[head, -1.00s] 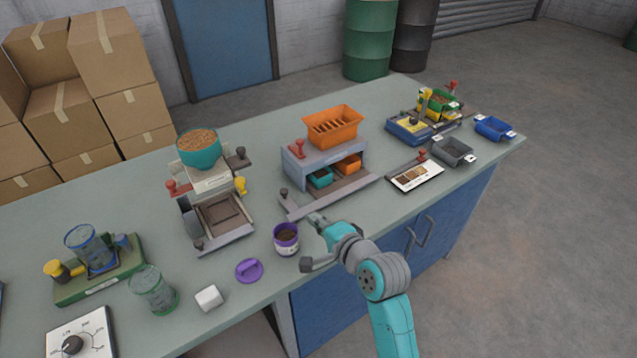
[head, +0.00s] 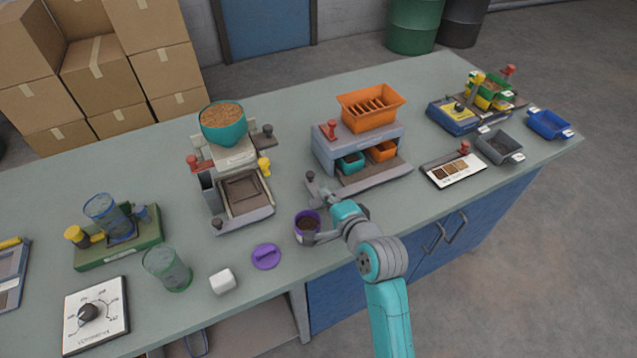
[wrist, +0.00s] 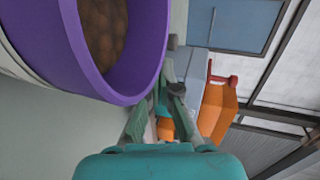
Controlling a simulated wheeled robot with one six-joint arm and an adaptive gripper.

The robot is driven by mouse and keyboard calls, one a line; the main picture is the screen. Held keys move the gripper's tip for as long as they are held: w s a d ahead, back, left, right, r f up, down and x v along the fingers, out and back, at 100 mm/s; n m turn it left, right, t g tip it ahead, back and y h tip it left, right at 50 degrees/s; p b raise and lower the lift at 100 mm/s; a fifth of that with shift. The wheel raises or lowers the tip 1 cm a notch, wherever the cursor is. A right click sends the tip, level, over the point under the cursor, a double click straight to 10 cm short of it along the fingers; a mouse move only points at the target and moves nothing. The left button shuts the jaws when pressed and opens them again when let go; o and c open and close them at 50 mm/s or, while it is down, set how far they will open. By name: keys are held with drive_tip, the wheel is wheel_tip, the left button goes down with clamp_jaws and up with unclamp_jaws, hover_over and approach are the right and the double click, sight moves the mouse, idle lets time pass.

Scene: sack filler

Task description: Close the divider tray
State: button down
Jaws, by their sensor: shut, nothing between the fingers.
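The grey divider unit (head: 358,146) stands on the bench with an orange slatted hopper (head: 370,106) on top. A teal bin (head: 350,162) and an orange bin (head: 384,151) sit under it. A low grey tray (head: 372,180) sticks out at its front, with a dark knob (head: 311,177) at the front left. My gripper (head: 325,197) is shut and empty, close to this knob. In the wrist view my gripper (wrist: 165,112) points towards a dark knob (wrist: 177,89). I cannot tell whether they touch.
A purple-rimmed cup (head: 306,222) stands close beside my gripper and fills the upper left of the wrist view (wrist: 150,70). A purple lid (head: 266,256) and white block (head: 222,281) lie left. A teal-bowl filler (head: 222,130) stands left of the divider unit.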

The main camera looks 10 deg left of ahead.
sight(312, 175)
drive_tip(key=shift+w+a, duration=0.65)
drive_tip(key=shift+w, duration=0.3)
drive_tip(key=shift+w+a, duration=0.65)
drive_tip(key=shift+w, duration=0.25)
drive_tip(key=shift+w+a, duration=0.55)
drive_tip(key=shift+w, duration=0.25)
drive_tip(key=shift+w+a, duration=0.5)
drive_tip(key=shift+w, duration=0.25)
drive_tip(key=shift+f, duration=0.1)
